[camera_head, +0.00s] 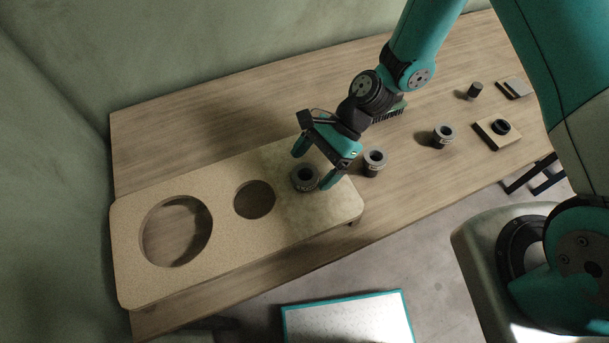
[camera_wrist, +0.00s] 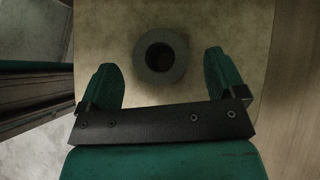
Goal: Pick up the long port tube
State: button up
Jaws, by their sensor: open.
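A dark grey tube (camera_head: 306,187) stands upright on the light board at its right end, beside the small round hole. In the wrist view this tube (camera_wrist: 161,78) is seen from above as a ring with a dark bore, just beyond and between the fingertips. My gripper (camera_head: 314,166) is open above the tube, one finger to either side; the fingers also show in the wrist view (camera_wrist: 163,75), apart from the tube. Similar tubes stand on the table: one (camera_head: 374,169) just right of the board and another (camera_head: 442,142) farther right. I cannot tell which tube is longest.
The curved-corner board (camera_head: 225,262) has a large and a small hole and lies on the wooden table (camera_head: 210,120). To the right are a square block with a dark round part (camera_head: 500,128), a small dark cylinder (camera_head: 474,90) and flat plates (camera_head: 515,88). The table's back left is clear.

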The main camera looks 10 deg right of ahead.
jog(key=shift+s+a+f, duration=0.15)
jog(key=shift+a+f, duration=0.15)
jog(key=shift+f, duration=0.1)
jog(key=c, duration=1.3)
jog(key=shift+r, duration=0.1)
